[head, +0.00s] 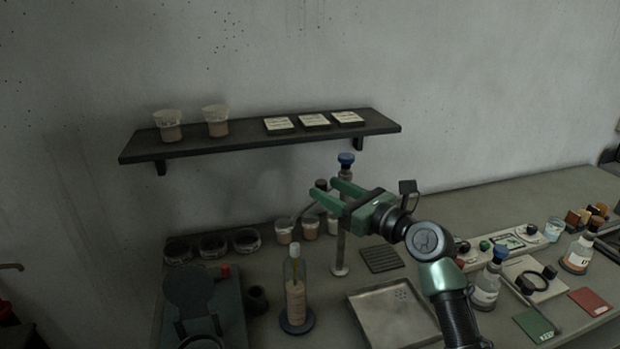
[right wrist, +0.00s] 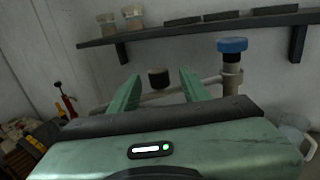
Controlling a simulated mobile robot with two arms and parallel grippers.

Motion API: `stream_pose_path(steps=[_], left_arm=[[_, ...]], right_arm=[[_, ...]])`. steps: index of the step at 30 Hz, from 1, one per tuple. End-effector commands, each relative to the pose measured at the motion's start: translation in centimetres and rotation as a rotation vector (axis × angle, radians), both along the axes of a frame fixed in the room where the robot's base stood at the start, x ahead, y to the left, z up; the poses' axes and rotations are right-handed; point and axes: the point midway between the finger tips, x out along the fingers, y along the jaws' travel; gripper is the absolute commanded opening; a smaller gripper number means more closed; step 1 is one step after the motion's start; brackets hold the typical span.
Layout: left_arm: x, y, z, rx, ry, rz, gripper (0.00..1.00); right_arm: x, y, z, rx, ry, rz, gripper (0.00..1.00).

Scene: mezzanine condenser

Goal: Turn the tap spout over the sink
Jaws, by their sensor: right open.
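The tap has an upright metal post (head: 341,250) with a blue cap (head: 346,159). A thin spout (head: 303,212) runs left from the post, away from the sink. The blue cap (right wrist: 232,45) and the spout (right wrist: 207,81) also show in the right wrist view. A dark knob (right wrist: 158,77) stands up from the spout. The sink (head: 372,311) is a shallow, pale basin with drain holes, in front and right of the post. My right gripper (head: 322,187) is open, its fingers on either side of the knob in the picture; contact cannot be told. My left gripper is not in view.
A wall shelf (head: 240,142) holds cups and cards above the tap. A corked bottle (head: 295,290) stands left of the sink, with several jars behind. A dark ribbed mat (head: 381,258) lies behind the sink. Bottles and a control panel (head: 505,244) crowd the right.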

Motion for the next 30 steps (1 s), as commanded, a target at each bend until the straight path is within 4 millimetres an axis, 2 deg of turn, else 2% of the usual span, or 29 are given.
stream_pose_path(steps=[2, 5, 8, 13, 20, 25, 30], left_arm=[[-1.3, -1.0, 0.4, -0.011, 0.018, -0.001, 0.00], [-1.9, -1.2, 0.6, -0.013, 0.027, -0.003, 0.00], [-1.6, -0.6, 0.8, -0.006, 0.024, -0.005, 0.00], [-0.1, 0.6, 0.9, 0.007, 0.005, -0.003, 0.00], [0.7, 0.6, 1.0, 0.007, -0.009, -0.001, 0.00], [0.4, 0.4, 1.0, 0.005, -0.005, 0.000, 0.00], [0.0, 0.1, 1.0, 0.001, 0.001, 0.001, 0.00]], right_arm=[[1.0, 1.1, 0.3, 0.000, 0.000, 0.002, 0.47], [2.0, 2.2, 0.2, -0.001, 0.001, 0.002, 0.47], [2.9, 3.0, 0.2, 0.000, 0.000, 0.001, 0.47], [3.6, 3.7, 0.1, -0.002, -0.002, 0.000, 0.47], [3.6, 3.8, 0.0, -0.002, -0.002, 0.000, 0.47], [3.6, 3.7, 0.0, -0.003, -0.001, 0.000, 0.02], [3.6, 3.7, 0.0, -0.003, -0.001, 0.000, 0.00]])
